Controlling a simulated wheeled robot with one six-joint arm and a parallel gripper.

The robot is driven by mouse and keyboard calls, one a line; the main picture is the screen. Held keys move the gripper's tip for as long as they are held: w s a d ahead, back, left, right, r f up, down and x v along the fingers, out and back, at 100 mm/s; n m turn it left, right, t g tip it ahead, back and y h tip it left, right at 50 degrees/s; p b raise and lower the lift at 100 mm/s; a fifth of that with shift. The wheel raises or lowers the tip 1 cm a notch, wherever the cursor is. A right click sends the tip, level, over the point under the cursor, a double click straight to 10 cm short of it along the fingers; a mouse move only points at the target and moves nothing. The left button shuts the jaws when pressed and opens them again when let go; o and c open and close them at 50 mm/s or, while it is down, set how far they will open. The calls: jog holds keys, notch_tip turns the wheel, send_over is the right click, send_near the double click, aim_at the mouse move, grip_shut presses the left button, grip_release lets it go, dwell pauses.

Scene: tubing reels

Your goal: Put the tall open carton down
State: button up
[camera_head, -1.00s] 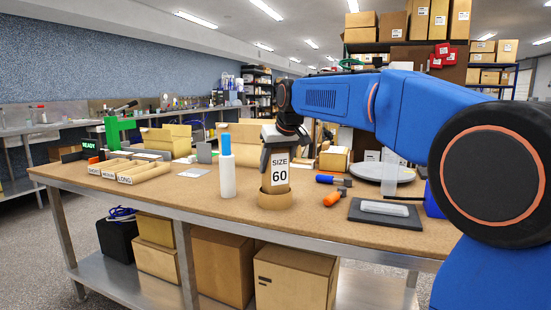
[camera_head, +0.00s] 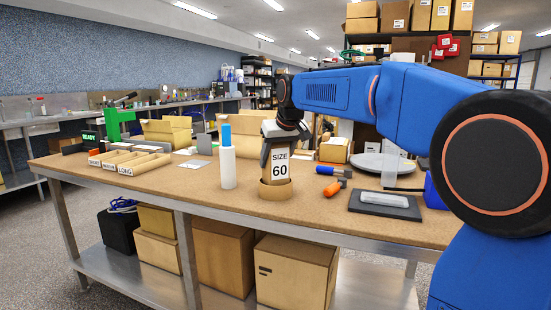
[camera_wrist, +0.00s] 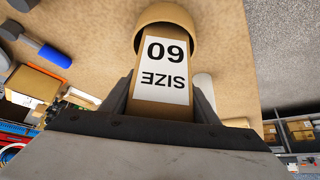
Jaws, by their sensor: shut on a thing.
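The tall carton (camera_head: 279,169) is brown with a white "SIZE 60" label and stands upright over the workbench. Its lower end is inside or just behind the rim of a round tan ring (camera_head: 276,191) on the bench top; I cannot tell whether its bottom touches. My gripper (camera_head: 284,150) is shut on the carton's upper part from above. In the wrist view the carton (camera_wrist: 160,112) sits between the two fingers of my gripper (camera_wrist: 161,100), with the tan ring (camera_wrist: 165,14) around its far end. The carton's top is hidden by the gripper.
A white bottle with a blue cap (camera_head: 228,166) stands close left of the ring. Orange-handled (camera_head: 334,187) and blue-handled (camera_head: 327,170) tools lie to the right, beside a dark pad (camera_head: 385,205). Labelled trays (camera_head: 130,162) are at left. The bench front (camera_head: 215,199) is clear.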

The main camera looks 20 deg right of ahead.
jog(key=shift+f, duration=0.25)
jog(key=o, duration=1.2)
jog(key=shift+o, duration=0.2)
